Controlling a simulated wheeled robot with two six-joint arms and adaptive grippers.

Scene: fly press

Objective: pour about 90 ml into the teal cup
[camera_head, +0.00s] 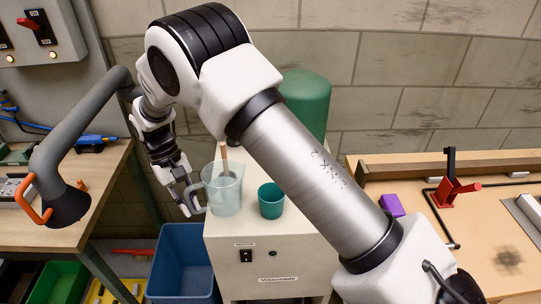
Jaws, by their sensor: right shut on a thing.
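The teal cup (271,204) stands upright on top of a white cabinet (225,245). A clear jug (226,196) is just left of it, upright, with a small gap between them. My right gripper (194,197) is at the jug's left side, shut on its handle. I cannot tell whether the jug's base touches the cabinet top or is slightly above it. The liquid level in the jug is not clear. The inside of the cup is too small to judge. My left gripper is out of view.
A green tank (306,101) stands behind, partly hidden by my right arm. A grey hose with a dark nozzle (68,206) hangs over the left bench. A blue bin (184,267) is below, left of the cabinet. A purple block (391,205) and red-handled tool (452,187) are on the right bench.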

